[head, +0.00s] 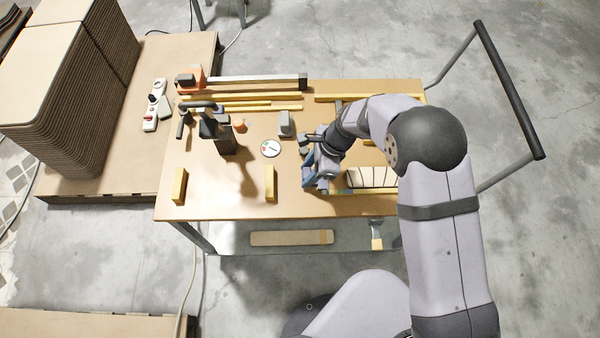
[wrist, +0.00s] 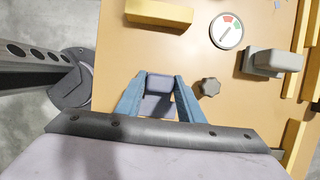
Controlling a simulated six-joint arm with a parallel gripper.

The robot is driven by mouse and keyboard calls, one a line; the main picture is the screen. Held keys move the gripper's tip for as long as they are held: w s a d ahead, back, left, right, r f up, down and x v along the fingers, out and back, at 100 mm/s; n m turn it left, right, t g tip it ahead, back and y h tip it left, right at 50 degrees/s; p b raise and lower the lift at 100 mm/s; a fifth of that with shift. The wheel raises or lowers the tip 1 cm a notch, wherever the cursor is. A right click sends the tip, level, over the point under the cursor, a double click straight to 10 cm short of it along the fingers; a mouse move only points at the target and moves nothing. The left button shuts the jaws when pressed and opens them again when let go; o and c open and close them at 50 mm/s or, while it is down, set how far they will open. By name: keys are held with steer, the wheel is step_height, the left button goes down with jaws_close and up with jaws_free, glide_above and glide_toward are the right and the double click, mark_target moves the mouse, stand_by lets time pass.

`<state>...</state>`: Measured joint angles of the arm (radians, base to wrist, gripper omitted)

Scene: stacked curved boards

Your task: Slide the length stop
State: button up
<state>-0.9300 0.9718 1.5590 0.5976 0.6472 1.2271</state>
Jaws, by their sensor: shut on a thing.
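A grey block (wrist: 158,96), which looks like the length stop, sits between the blue fingers of my gripper (wrist: 157,84) in the wrist view. The fingers are shut on its two sides. In the head view my gripper (head: 308,168) is low over the right half of the wooden table, and my arm hides much of what lies there. A dark lobed knob (wrist: 209,87) is just to the right of the fingers in the wrist view, apart from them.
A second grey block (head: 285,124) and a round dial (head: 271,148) stand near my gripper. Wooden blocks (head: 270,184) lie left of it. A clamp (head: 222,135) and yellow strips (head: 250,100) occupy the far left.

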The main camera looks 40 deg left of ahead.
steer(key=shift+w+d, duration=2.4)
steer(key=o, duration=1)
steer(key=shift+o, duration=0.2)
steer(key=shift+r+p, duration=0.1)
steer(key=shift+p, duration=0.2)
steer(key=p+v, duration=0.5)
steer(key=v, duration=0.1)
steer(key=shift+d+r+p, duration=0.2)
steer(key=shift+r+p, duration=0.1)
steer(key=shift+r, duration=0.1)
steer(key=shift+w, duration=0.15)
